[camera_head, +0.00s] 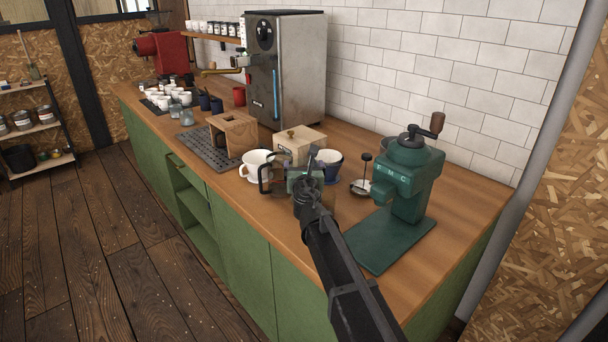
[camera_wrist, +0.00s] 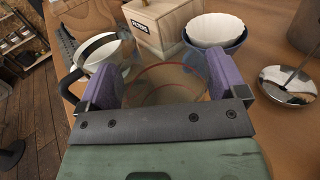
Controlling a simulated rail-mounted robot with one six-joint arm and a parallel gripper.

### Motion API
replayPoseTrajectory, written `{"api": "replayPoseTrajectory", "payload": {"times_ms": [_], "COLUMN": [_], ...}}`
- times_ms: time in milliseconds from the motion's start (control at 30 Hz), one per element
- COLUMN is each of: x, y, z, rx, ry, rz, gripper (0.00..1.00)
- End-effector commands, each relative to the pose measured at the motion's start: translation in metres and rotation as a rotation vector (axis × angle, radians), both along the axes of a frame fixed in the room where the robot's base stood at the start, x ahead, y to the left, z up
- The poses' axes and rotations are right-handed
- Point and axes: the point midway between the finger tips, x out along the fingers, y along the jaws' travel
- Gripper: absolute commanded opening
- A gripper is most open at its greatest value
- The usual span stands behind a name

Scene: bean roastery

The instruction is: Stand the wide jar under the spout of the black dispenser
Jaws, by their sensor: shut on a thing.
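The wide jar (camera_wrist: 165,88) is clear glass with a reddish rim. In the wrist view it sits between the two purple fingers of my gripper (camera_wrist: 166,80), which is shut on it; my palm bar hides its near side. In the head view my gripper (camera_head: 304,180) is over the wooden counter (camera_head: 445,232), just left of the green grinder. My own arm and gripper hide much of the jar there. I cannot tell whether its base touches the counter. I cannot make out a black dispenser with a spout in either view.
A white cup (camera_head: 257,164), wooden filter box (camera_head: 299,147) and blue bowl (camera_head: 330,163) crowd the far side. A green hand grinder (camera_head: 405,180) stands right. A coffee machine (camera_head: 286,75) is behind. Bare counter lies at the near edge.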

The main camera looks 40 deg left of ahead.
Motion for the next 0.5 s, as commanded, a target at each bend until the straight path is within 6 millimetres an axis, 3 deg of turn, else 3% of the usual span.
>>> {"api": "replayPoseTrajectory", "payload": {"times_ms": [167,200,233,500], "x": [0.0000,0.0000,0.0000,0.0001], "y": [0.0000,0.0000,0.0000,0.0001], "z": [-0.0046,-0.0032,-0.0028,0.0009], "rx": [0.000,0.000,0.000,0.000], "ry": [0.000,0.000,0.000,0.000], "rz": [0.000,0.000,0.000,0.000], "gripper": [0.50,0.95,1.00,1.00]}}
